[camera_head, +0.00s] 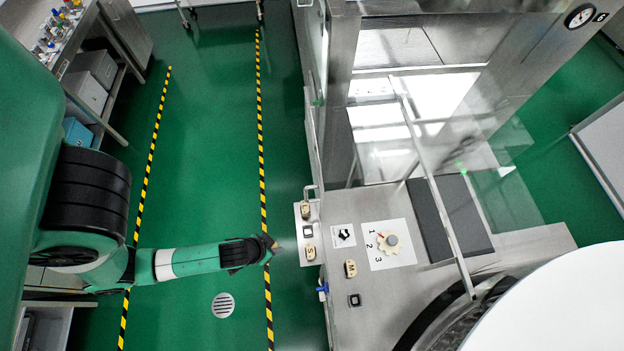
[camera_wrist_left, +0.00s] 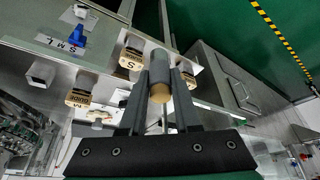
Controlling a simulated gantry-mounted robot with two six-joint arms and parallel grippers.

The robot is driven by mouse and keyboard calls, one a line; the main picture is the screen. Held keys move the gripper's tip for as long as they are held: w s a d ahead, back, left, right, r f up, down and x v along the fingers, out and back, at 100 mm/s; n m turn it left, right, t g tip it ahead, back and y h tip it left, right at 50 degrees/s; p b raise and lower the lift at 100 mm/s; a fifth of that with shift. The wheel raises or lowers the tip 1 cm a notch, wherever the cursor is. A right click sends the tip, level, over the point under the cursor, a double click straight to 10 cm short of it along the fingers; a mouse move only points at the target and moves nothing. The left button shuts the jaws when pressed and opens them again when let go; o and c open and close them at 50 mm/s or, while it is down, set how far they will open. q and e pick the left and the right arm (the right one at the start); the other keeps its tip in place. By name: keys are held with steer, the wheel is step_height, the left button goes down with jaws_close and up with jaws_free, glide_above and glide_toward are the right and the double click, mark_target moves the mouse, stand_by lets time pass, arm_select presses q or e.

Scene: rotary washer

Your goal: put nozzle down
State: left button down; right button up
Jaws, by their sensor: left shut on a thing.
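The nozzle, a grey cylinder with a tan end (camera_wrist_left: 160,88), is between the dark fingers of my left gripper (camera_wrist_left: 160,105) in the left wrist view. My left gripper (camera_head: 268,245) is shut on it. In the head view the gripper is over the green floor, just left of the washer's side plate, and the nozzle is too small to make out clearly. A tan block marked S (camera_head: 309,252) sits on that plate. It also shows in the left wrist view (camera_wrist_left: 130,61), left of the nozzle and apart from it. A tan block marked M (camera_head: 350,268) sits on the panel.
The steel washer (camera_head: 400,300) has a dial (camera_head: 388,243) marked 1, 2, 3 on its panel. A blue switch (camera_wrist_left: 78,36) by S, M, L labels is at the upper left of the wrist view. A drain (camera_head: 223,305) is in the open green floor. A workbench (camera_head: 60,30) stands upper left.

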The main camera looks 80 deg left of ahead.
arm_select(q)
steer(key=w+a+f+b, duration=0.2)
steer(key=w+f, duration=0.1)
steer(key=w+a+f+b, duration=0.1)
steer(key=w+f+b, duration=0.1)
steer(key=w+f, duration=0.1)
steer(key=w+a+f+b, duration=0.2)
steer(key=w, duration=0.2)
steer(key=shift+w+a+f, duration=0.35)
steer(key=shift+f, duration=0.05)
steer(key=shift+w+a+f, duration=0.2)
steer(key=shift+w, duration=0.2)
steer(key=shift+s+d+b+x, duration=0.15)
steer(key=shift+b+x, duration=0.4)
steer(key=shift+x, duration=0.4)
steer(key=shift+s+d+b+x, duration=0.15)
steer(key=shift+b+x, duration=0.4)
steer(key=shift+x, duration=0.4)
steer(key=shift+a+f, duration=0.1)
steer(key=shift+f, duration=0.05)
steer(key=shift+f, duration=0.15)
steer(key=c, duration=0.6)
jaws_free()
